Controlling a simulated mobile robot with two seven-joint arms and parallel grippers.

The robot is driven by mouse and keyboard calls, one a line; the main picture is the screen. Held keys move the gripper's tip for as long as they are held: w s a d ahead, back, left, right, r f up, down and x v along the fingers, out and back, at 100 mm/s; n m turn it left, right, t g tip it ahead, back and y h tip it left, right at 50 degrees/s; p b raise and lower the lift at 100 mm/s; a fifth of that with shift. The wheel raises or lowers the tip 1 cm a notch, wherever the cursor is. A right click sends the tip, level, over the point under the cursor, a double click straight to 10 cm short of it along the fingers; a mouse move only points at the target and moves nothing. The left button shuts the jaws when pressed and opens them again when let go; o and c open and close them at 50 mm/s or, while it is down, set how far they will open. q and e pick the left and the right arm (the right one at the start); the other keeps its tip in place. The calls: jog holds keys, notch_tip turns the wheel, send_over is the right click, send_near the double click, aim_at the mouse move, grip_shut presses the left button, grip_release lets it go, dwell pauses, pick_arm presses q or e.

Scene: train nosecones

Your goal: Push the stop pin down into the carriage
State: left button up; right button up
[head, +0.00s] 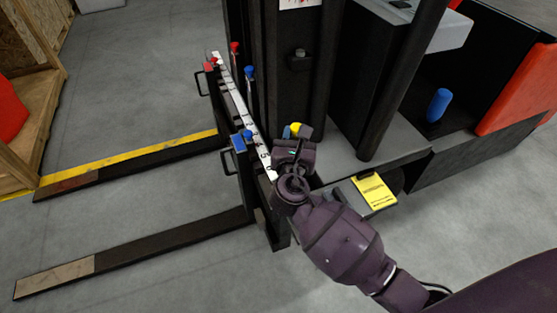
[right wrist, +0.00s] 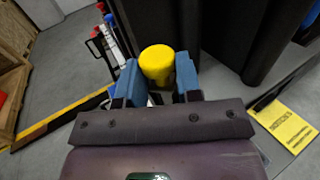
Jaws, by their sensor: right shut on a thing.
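The yellow-topped stop pin (head: 303,130) stands at the near right end of the carriage (head: 246,192). In the right wrist view its round yellow knob (right wrist: 157,60) sits between two blue finger pads. My right gripper (head: 294,136) is shut on the pin from the near side. The pin's lower part and the place where it meets the carriage are hidden behind the gripper, so I cannot tell how deep it sits. My left gripper is not in view.
A white numbered scale (head: 240,104) runs along the carriage top. Blue-knobbed (head: 249,72) and red-knobbed (head: 235,46) pins stand along it. Two forks (head: 150,243) reach left over the floor. Black mast columns (head: 290,70) rise behind. A yellow label (head: 374,191) lies right of my gripper.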

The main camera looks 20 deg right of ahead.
pick_arm(q)
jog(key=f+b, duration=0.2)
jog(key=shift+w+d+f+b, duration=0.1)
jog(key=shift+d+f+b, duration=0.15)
jog(key=shift+b, duration=0.15)
pick_arm(e)
jog(key=w+a+f+m+g+h, duration=0.1)
jog(key=f+m+h, duration=0.1)
jog(key=f, duration=0.4)
jog(key=w+a+f+m+g+h, duration=0.1)
jog(key=w+f+g+h, duration=0.1)
jog(key=f, duration=0.4)
jog(key=shift+w+f+m+g+h, duration=0.2)
jog(key=shift+w+m+g+h, duration=0.1)
jog(key=shift+m+h, duration=0.1)
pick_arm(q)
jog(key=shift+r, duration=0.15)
pick_arm(e)
jog(key=shift+a+r, duration=0.1)
